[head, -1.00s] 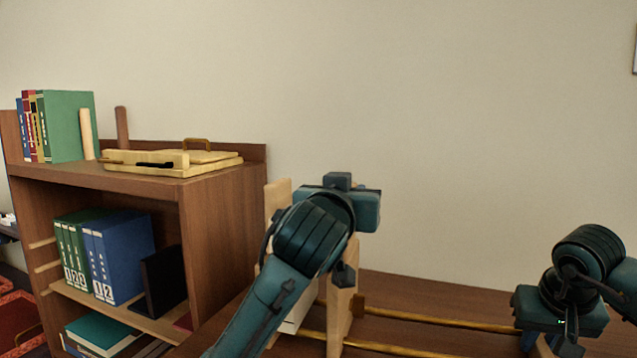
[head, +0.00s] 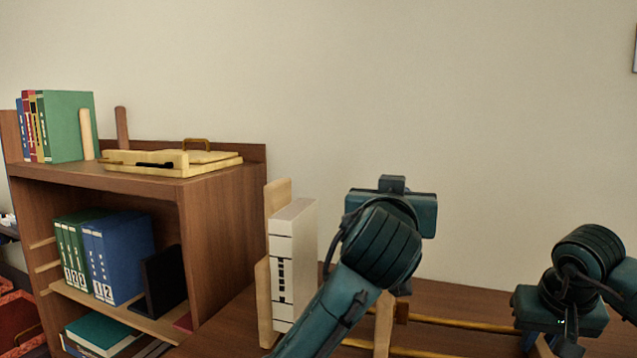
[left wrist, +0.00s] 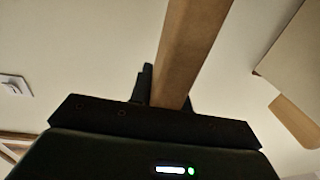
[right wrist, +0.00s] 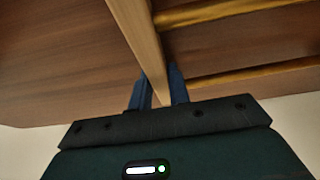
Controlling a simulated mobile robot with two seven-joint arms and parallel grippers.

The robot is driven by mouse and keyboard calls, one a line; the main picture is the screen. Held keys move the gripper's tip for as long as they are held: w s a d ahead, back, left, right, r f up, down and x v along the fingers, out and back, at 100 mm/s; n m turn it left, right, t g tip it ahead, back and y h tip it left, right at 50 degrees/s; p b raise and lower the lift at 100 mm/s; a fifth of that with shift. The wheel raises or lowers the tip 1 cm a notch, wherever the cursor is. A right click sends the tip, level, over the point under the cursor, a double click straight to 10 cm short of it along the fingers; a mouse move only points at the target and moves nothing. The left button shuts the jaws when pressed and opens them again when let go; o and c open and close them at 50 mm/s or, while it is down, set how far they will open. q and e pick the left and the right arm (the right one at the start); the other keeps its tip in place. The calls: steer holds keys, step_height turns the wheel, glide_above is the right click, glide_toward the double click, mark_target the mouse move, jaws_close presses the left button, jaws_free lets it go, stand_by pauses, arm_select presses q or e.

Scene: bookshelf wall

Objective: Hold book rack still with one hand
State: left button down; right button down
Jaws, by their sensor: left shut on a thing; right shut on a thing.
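The book rack has a pale wooden left end (head: 264,300), two brass rods (head: 470,326) and an upright wooden post (head: 383,325) between its ends. A white book (head: 296,260) stands upright beside the left end, with a gap between it and the post. My left gripper (head: 395,285) is shut on the post, which shows between its fingers in the left wrist view (left wrist: 190,50); its fingertips are mostly hidden in the head view. My right gripper (right wrist: 160,90) is shut on the rack's right wooden end (right wrist: 140,40), beside the rods.
Blue binders (head: 125,260) stand inside.

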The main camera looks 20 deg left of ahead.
arm_select(q)
steer(key=shift+w+d, duration=0.15)
steer(key=shift+d, duration=1.45)
steer(key=c, duration=1.2)
jaws_free()
steer(key=shift+a, duration=0.1)
steer(key=shift+o, duration=0.2)
steer(key=s+d, duration=0.1)
steer(key=s, duration=1.1)
